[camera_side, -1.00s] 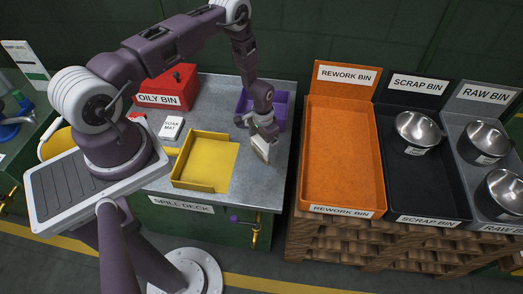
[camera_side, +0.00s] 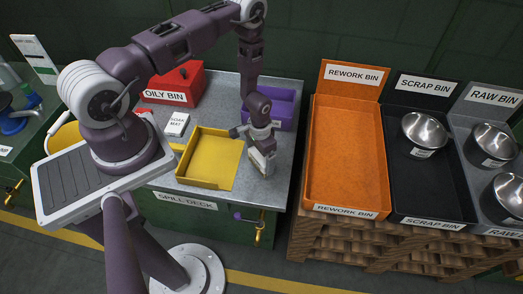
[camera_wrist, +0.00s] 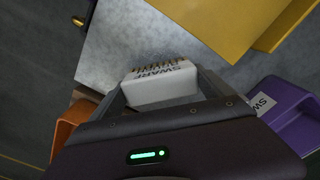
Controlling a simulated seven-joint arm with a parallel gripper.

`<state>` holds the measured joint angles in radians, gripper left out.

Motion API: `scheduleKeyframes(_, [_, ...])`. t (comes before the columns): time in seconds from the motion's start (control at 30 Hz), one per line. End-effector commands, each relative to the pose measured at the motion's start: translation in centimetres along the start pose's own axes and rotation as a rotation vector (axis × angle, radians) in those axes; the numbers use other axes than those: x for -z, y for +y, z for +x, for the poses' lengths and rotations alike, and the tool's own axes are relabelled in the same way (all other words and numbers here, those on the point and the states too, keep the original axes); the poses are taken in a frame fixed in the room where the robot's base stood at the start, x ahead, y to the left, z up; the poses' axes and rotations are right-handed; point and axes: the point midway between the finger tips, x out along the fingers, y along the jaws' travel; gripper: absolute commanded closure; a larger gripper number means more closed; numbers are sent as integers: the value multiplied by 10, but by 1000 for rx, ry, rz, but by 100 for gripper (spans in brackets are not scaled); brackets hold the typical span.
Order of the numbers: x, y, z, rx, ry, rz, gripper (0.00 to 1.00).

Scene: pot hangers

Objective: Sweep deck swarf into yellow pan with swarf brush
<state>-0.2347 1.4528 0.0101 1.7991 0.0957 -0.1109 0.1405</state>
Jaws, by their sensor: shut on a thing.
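The swarf brush (camera_side: 262,162) is a white block labelled SWARF, with brownish bristles in the wrist view (camera_wrist: 164,82). My gripper (camera_side: 260,146) is shut on it and holds it at the right side of the yellow pan, low over the grey deck. In the wrist view the fingers of my gripper (camera_wrist: 164,98) flank the white block. The yellow pan (camera_side: 212,158) lies on the deck with raised walls at left and front; a corner shows in the wrist view (camera_wrist: 225,25).
A purple tray (camera_side: 283,108) stands behind my gripper. The red oily bin (camera_side: 175,84) and a white soak mat box (camera_side: 176,124) sit behind the pan. The orange rework bin (camera_side: 345,150) is right of the deck.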

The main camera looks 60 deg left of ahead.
Motion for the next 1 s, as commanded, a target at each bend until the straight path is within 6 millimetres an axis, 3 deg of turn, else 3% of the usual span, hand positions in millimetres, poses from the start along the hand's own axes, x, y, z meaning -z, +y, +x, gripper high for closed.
scheduleKeyframes(0.73, [-48,47,0,0,-2,2,42])
scheduleKeyframes(0.93, [-60,35,0,0,-2,-2,42])
scheduleKeyframes(1.0, [-53,30,0,0,2,-2,42])
